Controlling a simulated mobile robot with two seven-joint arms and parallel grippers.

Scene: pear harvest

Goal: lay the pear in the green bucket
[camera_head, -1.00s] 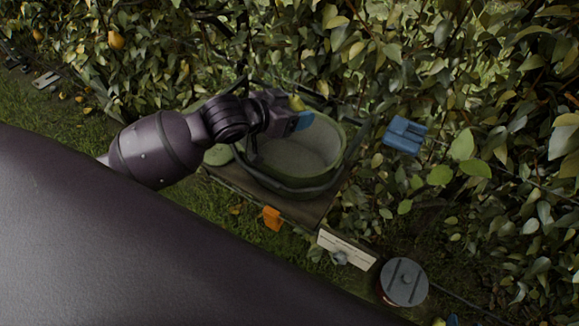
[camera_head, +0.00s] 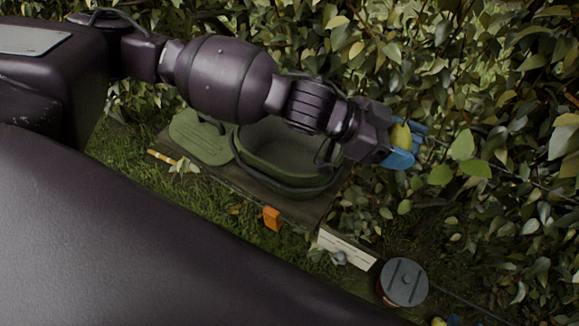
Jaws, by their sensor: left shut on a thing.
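The yellow-green pear (camera_head: 401,134) is in my left gripper (camera_head: 402,146), whose blue-tipped jaws are shut on it. The gripper and pear are to the right of the green bucket (camera_head: 268,183), outside its rim in the picture. The bucket stands upright and open on a wooden platform. My left forearm and wrist cross over its back and upper right part, hiding some of the rim and inside. The visible inside shows nothing lying in it. My right gripper is not in view.
A flat green lid-like piece (camera_head: 203,147) lies left of the bucket. An orange block (camera_head: 272,218), white sign (camera_head: 346,248) and grey-lidded tin (camera_head: 404,282) are in front. Dense foliage fills the back and right.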

